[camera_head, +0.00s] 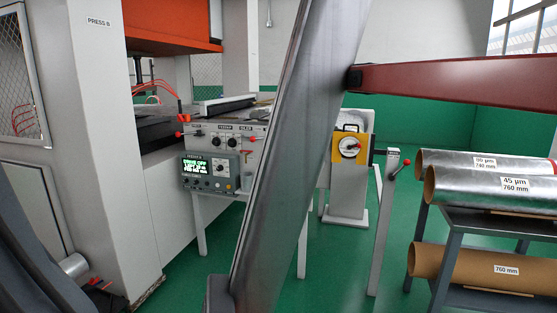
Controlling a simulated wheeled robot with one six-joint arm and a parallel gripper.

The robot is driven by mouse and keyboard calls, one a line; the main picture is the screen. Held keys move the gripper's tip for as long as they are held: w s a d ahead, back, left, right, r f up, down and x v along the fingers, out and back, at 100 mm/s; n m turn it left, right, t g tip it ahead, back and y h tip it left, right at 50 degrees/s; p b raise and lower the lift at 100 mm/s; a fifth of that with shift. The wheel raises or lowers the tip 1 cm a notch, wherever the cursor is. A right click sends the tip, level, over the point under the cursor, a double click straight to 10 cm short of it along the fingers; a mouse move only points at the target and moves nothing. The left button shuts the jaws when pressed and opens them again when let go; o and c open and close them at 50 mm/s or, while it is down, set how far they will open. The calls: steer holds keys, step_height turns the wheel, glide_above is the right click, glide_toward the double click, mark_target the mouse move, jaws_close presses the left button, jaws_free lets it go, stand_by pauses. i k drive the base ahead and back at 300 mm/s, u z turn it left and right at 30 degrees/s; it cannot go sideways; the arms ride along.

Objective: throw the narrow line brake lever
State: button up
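No label I can read names the narrow line brake lever. A lever with a red knob (406,162) sticks out at an angle from the top of a slim grey post (384,225), right of centre. Two smaller red-tipped levers show on the grey control panel: a left one (180,134) and a right one (252,138). I cannot tell which of these is the brake lever. I cannot make out my gripper in this view, and nothing is seen touching the levers. A large grey diagonal beam (300,150) crosses the middle and hides part of the panel's right side.
A display (207,172) shows green text, apparently "DRIVE OFF". A yellow box (350,147) with a rotary switch stands behind the beam. Foil rolls (485,184) lie on a rack at right. A red bar (460,80) crosses upper right. Green floor shows between post and rack.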

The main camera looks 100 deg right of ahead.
mark_target(406, 162)
steer(key=z, duration=4.2)
steer(key=i, duration=1.25)
steer(key=z, duration=0.8)
steer(key=i, duration=0.85)
steer(key=z, duration=0.15)
